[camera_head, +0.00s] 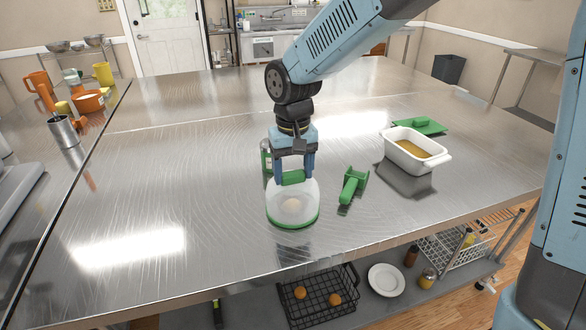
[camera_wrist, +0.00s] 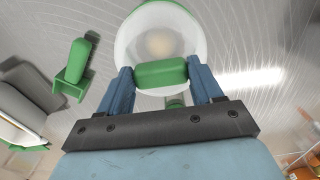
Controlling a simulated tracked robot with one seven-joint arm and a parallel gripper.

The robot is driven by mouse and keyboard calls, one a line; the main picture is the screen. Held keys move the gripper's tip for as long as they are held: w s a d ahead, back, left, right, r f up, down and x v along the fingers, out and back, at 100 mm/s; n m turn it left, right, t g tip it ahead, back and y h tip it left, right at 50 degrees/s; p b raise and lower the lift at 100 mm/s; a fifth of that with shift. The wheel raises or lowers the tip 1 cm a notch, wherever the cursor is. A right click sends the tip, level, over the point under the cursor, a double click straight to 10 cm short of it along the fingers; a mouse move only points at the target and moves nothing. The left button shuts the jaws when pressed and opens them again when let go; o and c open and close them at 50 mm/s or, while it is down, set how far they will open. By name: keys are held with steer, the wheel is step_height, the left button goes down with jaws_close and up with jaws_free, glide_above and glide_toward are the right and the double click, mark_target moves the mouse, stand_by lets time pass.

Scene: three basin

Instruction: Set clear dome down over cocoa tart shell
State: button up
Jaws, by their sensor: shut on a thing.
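The clear dome (camera_head: 293,213) has a green rim and a green bar handle (camera_head: 292,178) on top. My gripper (camera_head: 294,181) is shut on that handle, with one blue finger at each end of it. The wrist view shows the handle (camera_wrist: 161,73) between the fingers and the dome (camera_wrist: 135,40) beyond it. The dome looks upright. A small pale brown shape, likely the cocoa tart shell, shows blurred through the dome wall. I cannot tell whether the green rim touches the table or hangs just above it.
On the steel table (camera_head: 200,190), a green handled tool (camera_head: 352,186) lies close right of the dome. A white dish (camera_head: 407,158) with brownish contents and a green board (camera_head: 424,126) are farther right. Orange jugs and a steel cup (camera_head: 65,131) stand left. The table's left-middle is clear.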

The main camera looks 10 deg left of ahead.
steer(key=shift+f, duration=0.15)
steer(key=o, duration=1.2)
steer(key=shift+r, duration=1.5)
